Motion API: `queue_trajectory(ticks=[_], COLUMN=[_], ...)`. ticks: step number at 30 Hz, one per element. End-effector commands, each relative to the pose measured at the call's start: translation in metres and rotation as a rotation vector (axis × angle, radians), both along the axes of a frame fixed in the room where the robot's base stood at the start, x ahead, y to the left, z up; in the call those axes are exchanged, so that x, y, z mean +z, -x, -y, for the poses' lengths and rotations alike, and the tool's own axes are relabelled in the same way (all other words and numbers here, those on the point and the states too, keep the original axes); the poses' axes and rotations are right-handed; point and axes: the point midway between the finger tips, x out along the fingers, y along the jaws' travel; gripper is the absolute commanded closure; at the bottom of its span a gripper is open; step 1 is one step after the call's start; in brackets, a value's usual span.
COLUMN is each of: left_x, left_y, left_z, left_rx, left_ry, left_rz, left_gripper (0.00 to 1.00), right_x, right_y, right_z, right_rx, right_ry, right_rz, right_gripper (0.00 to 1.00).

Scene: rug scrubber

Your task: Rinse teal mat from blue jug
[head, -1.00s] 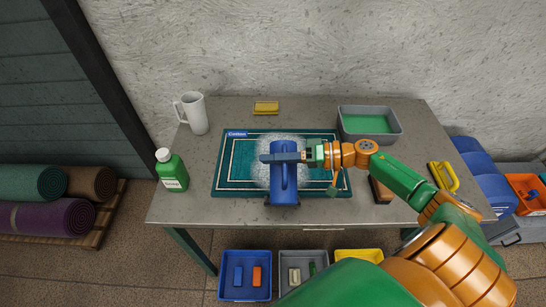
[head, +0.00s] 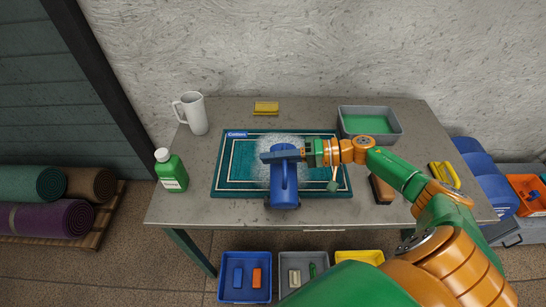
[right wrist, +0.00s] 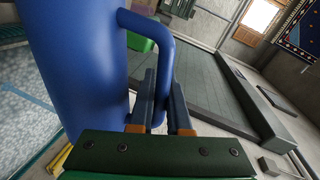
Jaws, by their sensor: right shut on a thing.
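The teal mat (head: 232,184) lies flat on the table, with a white border line and a pale foamy patch (head: 262,147) around its middle. My right gripper (head: 283,156) is shut on the handle of the blue jug (head: 285,190), over the front middle of the mat. The right wrist view shows the jug's blue body (right wrist: 75,60) at left and its handle (right wrist: 166,50) between the fingers (right wrist: 160,108). I cannot tell how far the jug is tilted, and no water stream shows. My left gripper is out of view.
A white pitcher (head: 192,114) and green bottle (head: 171,171) stand left of the mat. A yellow sponge (head: 266,108) lies behind it. A grey tub with green inside (head: 369,124), a brush (head: 381,190) and a yellow-handled tool (head: 444,175) are at right. Bins (head: 245,296) sit below the front edge.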

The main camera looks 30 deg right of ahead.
Motion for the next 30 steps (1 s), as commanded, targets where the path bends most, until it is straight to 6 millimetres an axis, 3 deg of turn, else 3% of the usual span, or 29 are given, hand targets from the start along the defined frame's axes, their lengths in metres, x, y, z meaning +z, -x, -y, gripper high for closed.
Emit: queue_trajectory(ticks=[6, 8, 12, 16, 24, 28, 30], left_x=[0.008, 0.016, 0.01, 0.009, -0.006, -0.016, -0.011], left_y=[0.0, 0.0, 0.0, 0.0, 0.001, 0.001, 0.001], left_z=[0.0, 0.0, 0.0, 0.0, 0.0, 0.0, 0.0], left_rx=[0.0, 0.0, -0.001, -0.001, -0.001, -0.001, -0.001], left_ry=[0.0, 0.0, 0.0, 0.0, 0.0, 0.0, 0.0], left_rz=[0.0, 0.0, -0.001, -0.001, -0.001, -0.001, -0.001], left_gripper=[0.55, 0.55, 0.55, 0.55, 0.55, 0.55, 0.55], right_x=[0.005, 0.01, 0.016, 0.02, 0.004, -0.004, 0.001], right_y=[0.003, 0.009, 0.022, 0.025, 0.027, 0.026, 0.026], right_z=[-0.002, -0.005, -0.013, -0.016, -0.017, -0.016, -0.016], right_rx=[0.002, 0.003, 0.004, -0.001, -0.003, -0.002, -0.001], right_ry=[0.017, 0.066, 0.202, 0.265, 0.5, 0.558, 0.561], right_rz=[0.03, 0.106, 0.329, 0.433, 0.818, 0.911, 0.917], right_gripper=[1.0, 1.0, 1.0, 1.0, 1.0, 1.0, 1.0])
